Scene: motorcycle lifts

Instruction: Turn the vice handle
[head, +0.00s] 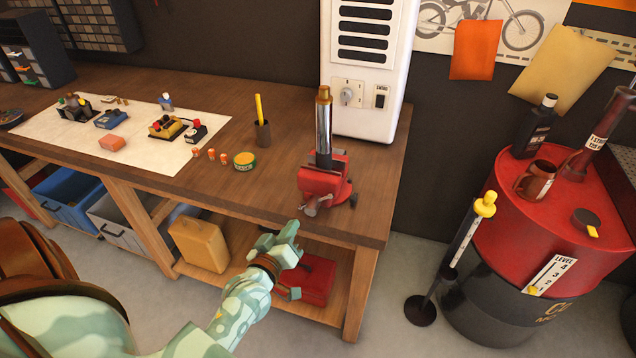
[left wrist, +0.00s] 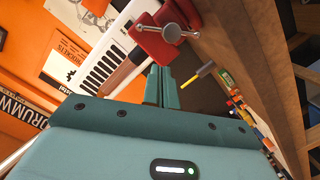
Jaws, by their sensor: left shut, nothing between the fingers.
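The red vice (head: 322,183) is mounted at the front right corner of the wooden workbench and clamps an upright metal rod with a brass-coloured top (head: 323,125). Its grey handle (head: 312,207) is at the front of the vice, low on the bench edge. My left gripper (head: 292,232) is just below and in front of the handle, shut and empty, apart from it. In the left wrist view the shut fingers (left wrist: 162,88) point toward the vice (left wrist: 165,38), with the round-ended handle (left wrist: 172,32) beyond the fingertips. My right gripper is not in view.
A white heater-like unit (head: 370,70) stands behind the vice. A red box (head: 312,280) lies on the lower shelf. A red drum (head: 555,215) and a black-based stand (head: 420,311) are at right.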

